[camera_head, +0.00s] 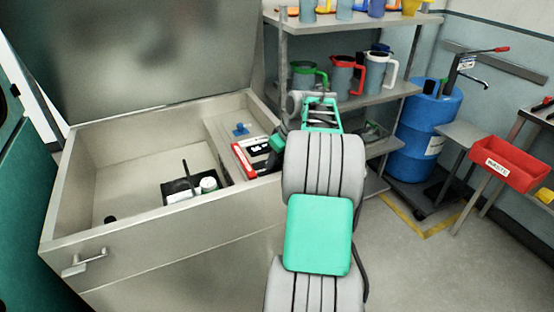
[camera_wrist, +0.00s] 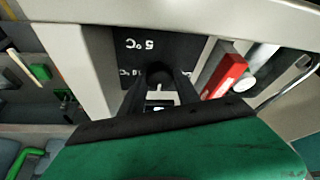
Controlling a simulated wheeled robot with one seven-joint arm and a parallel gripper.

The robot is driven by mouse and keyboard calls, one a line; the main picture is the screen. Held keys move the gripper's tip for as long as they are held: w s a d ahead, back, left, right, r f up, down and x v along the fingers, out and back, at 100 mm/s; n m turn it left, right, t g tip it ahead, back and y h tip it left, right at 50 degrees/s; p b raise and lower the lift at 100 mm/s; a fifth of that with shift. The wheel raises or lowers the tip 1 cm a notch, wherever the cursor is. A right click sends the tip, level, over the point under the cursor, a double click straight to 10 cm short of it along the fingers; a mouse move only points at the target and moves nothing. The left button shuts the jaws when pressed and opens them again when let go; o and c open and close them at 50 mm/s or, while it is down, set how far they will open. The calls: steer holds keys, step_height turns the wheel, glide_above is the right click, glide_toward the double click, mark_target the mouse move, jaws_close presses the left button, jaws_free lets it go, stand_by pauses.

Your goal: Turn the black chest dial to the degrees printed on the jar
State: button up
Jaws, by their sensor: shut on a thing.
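My gripper (camera_wrist: 160,92) is shut on the dial, one dark finger on each side. In the head view the panel (camera_head: 257,147) is on the right part of the open chest (camera_head: 150,238), with my wrist over it.
A red object (camera_wrist: 226,74) lies close to the right of my fingers. The chest lid (camera_head: 150,55) stands open behind. A shelf with jugs (camera_head: 341,75), a blue drum (camera_head: 428,130) and a red bin (camera_head: 510,163) are to the right.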

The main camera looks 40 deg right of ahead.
jaws_close()
